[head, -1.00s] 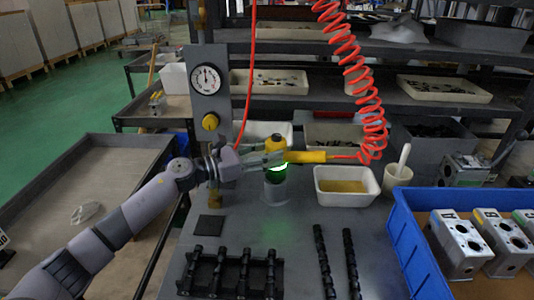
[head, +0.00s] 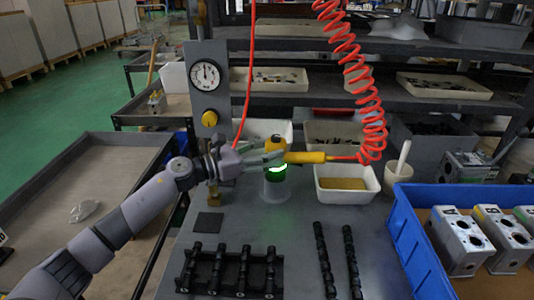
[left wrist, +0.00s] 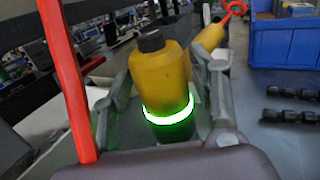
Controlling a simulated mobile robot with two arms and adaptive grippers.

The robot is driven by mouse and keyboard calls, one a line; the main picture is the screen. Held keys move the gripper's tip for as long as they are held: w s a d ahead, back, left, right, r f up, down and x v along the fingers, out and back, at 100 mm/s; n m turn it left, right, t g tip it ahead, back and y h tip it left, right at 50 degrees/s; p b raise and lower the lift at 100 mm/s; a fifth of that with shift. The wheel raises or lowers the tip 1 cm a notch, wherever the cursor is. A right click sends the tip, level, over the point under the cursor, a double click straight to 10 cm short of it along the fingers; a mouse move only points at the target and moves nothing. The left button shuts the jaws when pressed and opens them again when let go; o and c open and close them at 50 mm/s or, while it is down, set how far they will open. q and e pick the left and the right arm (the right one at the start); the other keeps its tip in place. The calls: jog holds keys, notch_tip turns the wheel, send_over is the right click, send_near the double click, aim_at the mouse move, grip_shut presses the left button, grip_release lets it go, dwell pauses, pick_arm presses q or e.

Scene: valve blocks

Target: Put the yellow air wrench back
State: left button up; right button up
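The yellow air wrench (head: 276,144) stands upright in a grey round holder (head: 275,190) on the bench, with a green glowing ring below its yellow body. Its yellow handle (head: 305,157) points right to the red coiled hose. In the left wrist view the wrench body (left wrist: 162,78) with its dark cap is between the fingers. My left gripper (head: 280,155) is open, with one finger on either side of the wrench; narrow gaps seem to show beside the body. My right gripper is not in view.
A white bin (head: 346,197) stands right of the holder, with a mortar and pestle (head: 398,172) beyond. A gauge panel (head: 208,85) and a red straight hose (head: 248,80) are close to my left arm.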

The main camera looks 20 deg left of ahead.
pick_arm(q)
jog(key=shift+o, duration=1.4)
jog(key=shift+f, duration=0.55)
jog(key=shift+s, duration=0.1)
jog(key=v, duration=0.8)
jog(key=shift+r, duration=0.35)
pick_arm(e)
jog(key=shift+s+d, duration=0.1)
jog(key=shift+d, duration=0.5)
